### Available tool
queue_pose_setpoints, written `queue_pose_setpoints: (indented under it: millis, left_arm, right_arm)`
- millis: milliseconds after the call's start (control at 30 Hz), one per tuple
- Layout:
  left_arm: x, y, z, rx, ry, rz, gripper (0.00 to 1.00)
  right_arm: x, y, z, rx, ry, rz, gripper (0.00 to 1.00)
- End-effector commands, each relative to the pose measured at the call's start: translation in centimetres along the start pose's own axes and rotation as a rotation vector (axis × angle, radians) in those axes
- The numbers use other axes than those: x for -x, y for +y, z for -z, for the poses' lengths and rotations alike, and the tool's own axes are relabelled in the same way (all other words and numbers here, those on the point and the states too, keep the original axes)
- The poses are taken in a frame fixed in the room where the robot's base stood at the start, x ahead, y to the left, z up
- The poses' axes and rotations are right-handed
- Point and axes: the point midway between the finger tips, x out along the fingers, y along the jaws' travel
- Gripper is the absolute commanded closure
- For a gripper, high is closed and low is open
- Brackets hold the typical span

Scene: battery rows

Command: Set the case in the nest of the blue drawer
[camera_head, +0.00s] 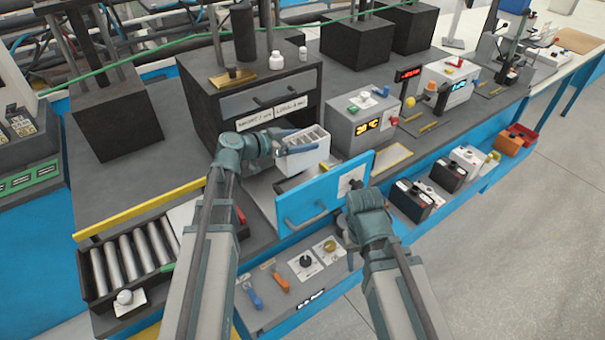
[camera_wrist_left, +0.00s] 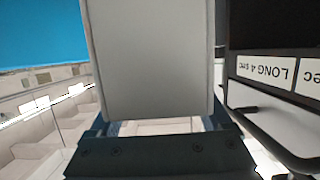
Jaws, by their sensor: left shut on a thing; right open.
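The case (camera_head: 309,153) is a pale box with slots in its top. My left gripper (camera_head: 290,143) is shut on it and holds it above the open blue drawer. In the left wrist view the case (camera_wrist_left: 150,60) fills the upper middle between the fingers. The drawer's blue front (camera_head: 340,187) has a grey handle; the blue front also shows at the upper left of the wrist view (camera_wrist_left: 40,38). Pale drawer dividers (camera_wrist_left: 45,125) show at left there. The nest under the case is mostly hidden. My right gripper (camera_head: 352,190) is open beside the drawer front's right end.
A dark cabinet (camera_head: 200,90) with a grey drawer and a label stands behind the case. A tray of metal cylinders (camera_head: 85,275) lies at left. Several batteries and a switch panel (camera_head: 305,265) line the front.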

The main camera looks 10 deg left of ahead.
Motion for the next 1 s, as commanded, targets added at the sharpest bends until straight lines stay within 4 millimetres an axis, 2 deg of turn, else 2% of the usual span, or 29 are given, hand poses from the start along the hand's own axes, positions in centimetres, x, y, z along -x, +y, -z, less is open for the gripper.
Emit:
queue_pose_setpoints:
  millis: [33,300,600,900,1000]
  left_arm:
    - [-0.4,0.0,-1.1,0.001,0.001,0.0,1.0]
    - [-1.5,0.0,-5.0,0.001,0.001,0.0,1.0]
    - [-1.7,0.0,-5.4,0.001,0.001,0.0,1.0]
    - [-2.7,0.0,-8.7,0.001,0.001,0.0,1.0]
    - [-2.8,0.0,-9.0,0.001,0.001,0.0,1.0]
  right_arm:
    - [-1.2,-0.1,0.1,0.0,0.0,0.0,0.5]
    - [-5.2,-0.5,0.3,0.0,0.0,0.0,0.5]
    - [-5.7,-0.5,0.3,0.0,0.0,0.0,0.5]
    - [-9.0,-0.9,0.6,0.0,0.0,0.0,0.5]
    - [-9.4,-0.9,0.6,0.0,0.0,0.0,0.5]
